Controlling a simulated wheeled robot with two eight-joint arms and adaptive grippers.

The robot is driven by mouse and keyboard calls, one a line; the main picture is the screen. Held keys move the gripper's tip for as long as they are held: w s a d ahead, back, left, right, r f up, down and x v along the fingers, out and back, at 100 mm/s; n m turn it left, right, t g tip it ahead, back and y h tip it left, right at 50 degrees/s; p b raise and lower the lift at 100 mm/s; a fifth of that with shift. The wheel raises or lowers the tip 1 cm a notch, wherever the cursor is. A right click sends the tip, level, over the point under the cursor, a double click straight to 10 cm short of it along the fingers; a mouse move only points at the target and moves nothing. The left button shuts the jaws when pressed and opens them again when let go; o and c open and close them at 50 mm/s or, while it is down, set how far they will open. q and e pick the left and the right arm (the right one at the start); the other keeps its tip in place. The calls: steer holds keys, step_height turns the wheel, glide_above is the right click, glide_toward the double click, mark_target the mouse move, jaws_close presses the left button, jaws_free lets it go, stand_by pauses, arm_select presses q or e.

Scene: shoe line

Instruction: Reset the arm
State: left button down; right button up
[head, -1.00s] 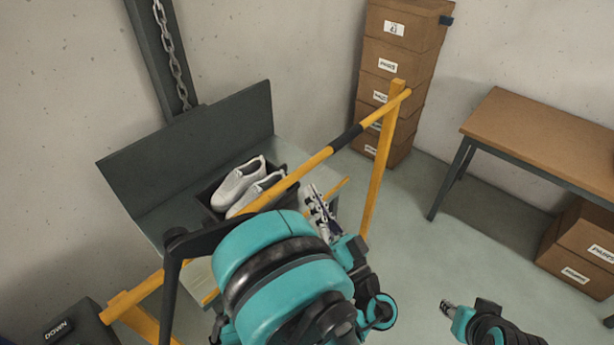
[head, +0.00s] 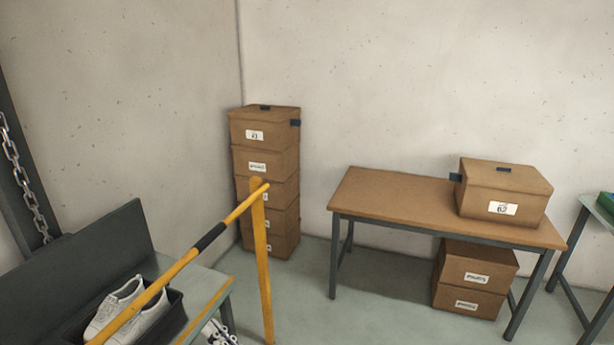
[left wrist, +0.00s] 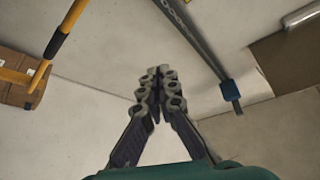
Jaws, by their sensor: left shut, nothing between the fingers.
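My left gripper (left wrist: 157,85) shows in the left wrist view with its two fingers together at the tips, shut and empty. In the head view only a small part of the left gripper (head: 221,331) shows at the bottom edge, below the yellow rail. It looks apart from the shoes. My right gripper is out of both current views.
A pair of white shoes (head: 118,306) sits in a dark tray (head: 172,318) on the grey stand at lower left. A yellow rail (head: 232,215) crosses in front. Stacked boxes (head: 265,160), a wooden table (head: 400,197) and a box (head: 503,190) stand behind.

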arm_select(q)
steer(key=a+f+m+g+h, duration=0.4)
steer(key=a+f+g+h, duration=0.2)
steer(key=a+f+h, duration=0.45)
steer(key=s+d+f+h, duration=0.3)
steer(key=s+d+h, duration=0.2)
steer(key=d+h, duration=0.3)
steer(key=shift+s+d+f+g, duration=0.3)
steer(key=shift+s+d, duration=0.1)
steer(key=shift+d, duration=0.45)
steer(key=shift+h, duration=0.25)
